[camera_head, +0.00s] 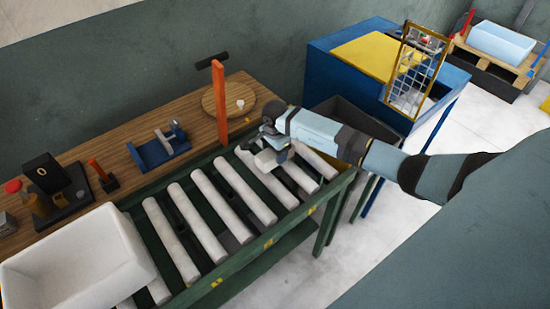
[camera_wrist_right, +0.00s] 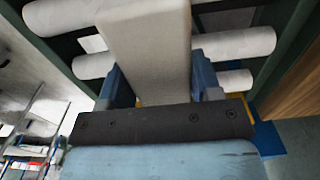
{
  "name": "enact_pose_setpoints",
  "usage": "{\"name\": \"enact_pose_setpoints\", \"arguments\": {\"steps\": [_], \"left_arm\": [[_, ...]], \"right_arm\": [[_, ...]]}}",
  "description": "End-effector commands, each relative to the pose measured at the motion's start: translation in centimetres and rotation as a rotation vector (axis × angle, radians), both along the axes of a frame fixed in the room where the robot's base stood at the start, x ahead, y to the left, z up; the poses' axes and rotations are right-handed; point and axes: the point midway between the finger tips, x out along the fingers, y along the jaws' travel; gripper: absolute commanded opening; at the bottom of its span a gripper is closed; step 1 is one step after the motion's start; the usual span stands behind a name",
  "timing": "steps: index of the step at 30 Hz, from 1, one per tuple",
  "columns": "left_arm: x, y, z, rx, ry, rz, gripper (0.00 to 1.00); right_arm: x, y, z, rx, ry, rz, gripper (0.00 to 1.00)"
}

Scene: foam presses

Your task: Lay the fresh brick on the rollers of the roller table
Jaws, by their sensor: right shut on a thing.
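The fresh brick is a pale grey-white block (camera_head: 266,161). It is in my right gripper (camera_head: 272,143), over the right part of the roller table (camera_head: 262,244). In the right wrist view the brick (camera_wrist_right: 148,45) sits between the two blue fingers and extends away over the white rollers (camera_wrist_right: 235,44). The gripper is shut on it. I cannot tell whether the brick touches the rollers. The roller table has a green frame and several white rollers (camera_head: 215,208). My left gripper is not in view.
A large white tub (camera_head: 128,241) covers the left end of the rollers. Behind runs a wooden bench (camera_head: 105,143) with a blue fixture (camera_head: 158,153) and an orange post (camera_head: 219,105) close to my right gripper. A blue machine (camera_head: 335,65) stands behind right. The middle rollers are clear.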

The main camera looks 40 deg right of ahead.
Motion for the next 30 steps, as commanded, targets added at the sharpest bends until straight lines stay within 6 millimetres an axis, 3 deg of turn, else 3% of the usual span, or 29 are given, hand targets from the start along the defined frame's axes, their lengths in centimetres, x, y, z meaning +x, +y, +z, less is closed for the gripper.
{"name": "enact_pose_setpoints", "arguments": {"steps": [1, 3, 15, 16, 19, 30], "left_arm": [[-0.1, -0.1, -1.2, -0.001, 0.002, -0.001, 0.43], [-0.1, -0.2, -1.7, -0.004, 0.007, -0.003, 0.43], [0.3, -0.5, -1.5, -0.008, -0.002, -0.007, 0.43], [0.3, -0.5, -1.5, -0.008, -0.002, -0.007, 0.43], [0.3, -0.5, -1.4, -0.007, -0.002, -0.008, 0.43], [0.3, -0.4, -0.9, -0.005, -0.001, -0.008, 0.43]], "right_arm": [[0.0, 0.2, -1.6, 0.003, 0.001, 0.000, 0.25], [0.0, 0.1, -2.4, 0.001, 0.001, 0.001, 0.25], [0.0, 0.0, -2.8, -0.001, 0.000, 0.002, 0.25], [0.0, 0.0, -2.8, -0.001, 0.001, 0.002, 0.61], [0.0, 0.0, -2.7, 0.000, 0.001, 0.002, 0.84], [0.0, 0.1, -2.0, 0.002, 0.000, 0.000, 0.84]]}}
